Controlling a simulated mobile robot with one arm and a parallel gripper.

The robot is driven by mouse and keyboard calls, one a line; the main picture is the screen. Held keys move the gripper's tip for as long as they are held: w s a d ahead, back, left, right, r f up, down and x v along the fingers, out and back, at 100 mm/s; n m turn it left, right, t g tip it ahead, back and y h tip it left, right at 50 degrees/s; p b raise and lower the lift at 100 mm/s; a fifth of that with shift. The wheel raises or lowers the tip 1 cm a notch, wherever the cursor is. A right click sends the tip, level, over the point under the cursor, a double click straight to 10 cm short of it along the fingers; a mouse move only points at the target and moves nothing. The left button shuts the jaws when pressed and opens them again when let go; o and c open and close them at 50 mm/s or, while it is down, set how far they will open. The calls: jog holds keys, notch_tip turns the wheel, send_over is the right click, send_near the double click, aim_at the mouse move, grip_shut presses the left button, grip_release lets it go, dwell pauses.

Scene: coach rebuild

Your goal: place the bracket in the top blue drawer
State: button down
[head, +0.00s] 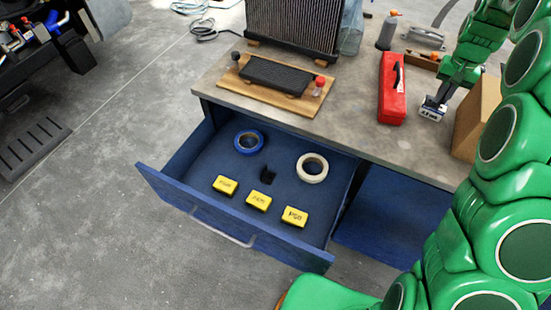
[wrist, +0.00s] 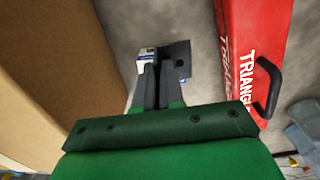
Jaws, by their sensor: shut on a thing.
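My gripper (wrist: 158,82) is over the bench top, between a red toolbox and a cardboard box. It is shut on the bracket (wrist: 179,62), a dark plate with a hole that sticks out to the right of the fingertips in the wrist view. In the head view my gripper (head: 441,97) hides most of the bracket. A small white and blue box (head: 432,111) is right at the fingertips; whether it touches the bracket is unclear. The top blue drawer (head: 170,188) is pulled open at the bench front, left of my gripper.
The drawer holds a blue tape roll (head: 249,142), a cream tape roll (head: 312,168), several yellow boxes (head: 258,201) and a small black piece (head: 268,176). The red toolbox (head: 392,90) stands between gripper and drawer. The cardboard box (head: 474,117) is close on the right.

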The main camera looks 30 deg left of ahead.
notch_tip(320, 180, up, 4)
jog(key=shift+f, duration=0.1)
jog(key=shift+a+r, duration=0.15)
jog(key=shift+r, duration=0.1)
jog(key=shift+s+a, duration=0.5)
jog(key=shift+a, duration=0.1)
jog(key=s+a+n, duration=0.5)
jog(key=s+a, duration=0.7)
jog(key=a, duration=0.1)
jog(key=n, duration=0.4)
send_over(322, 203)
notch_tip(322, 203, down, 24)
jog(key=shift+f, duration=0.25)
jog(key=shift+a+f, duration=0.1)
jog(key=shift+f, duration=4.9)
